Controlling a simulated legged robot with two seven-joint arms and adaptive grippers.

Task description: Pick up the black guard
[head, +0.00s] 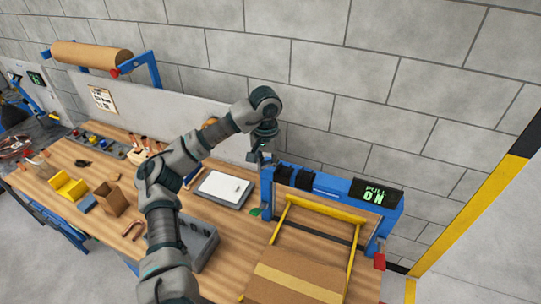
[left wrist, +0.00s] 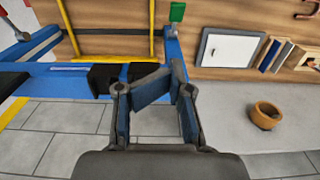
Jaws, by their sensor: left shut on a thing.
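A blue upright frame (head: 357,187) carries several black pieces along its top beam, and the black guard (head: 284,174) sits at its left end. In the left wrist view the black guard (left wrist: 140,70) shows just beyond the fingers, beside another black piece (left wrist: 101,79). My left gripper (head: 258,156) is at the left end of this beam. In the left wrist view my left gripper (left wrist: 157,97) has its fingers apart with a blue-grey part between them. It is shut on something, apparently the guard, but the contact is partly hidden. My right gripper is not in view.
A block wall (head: 340,80) stands behind.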

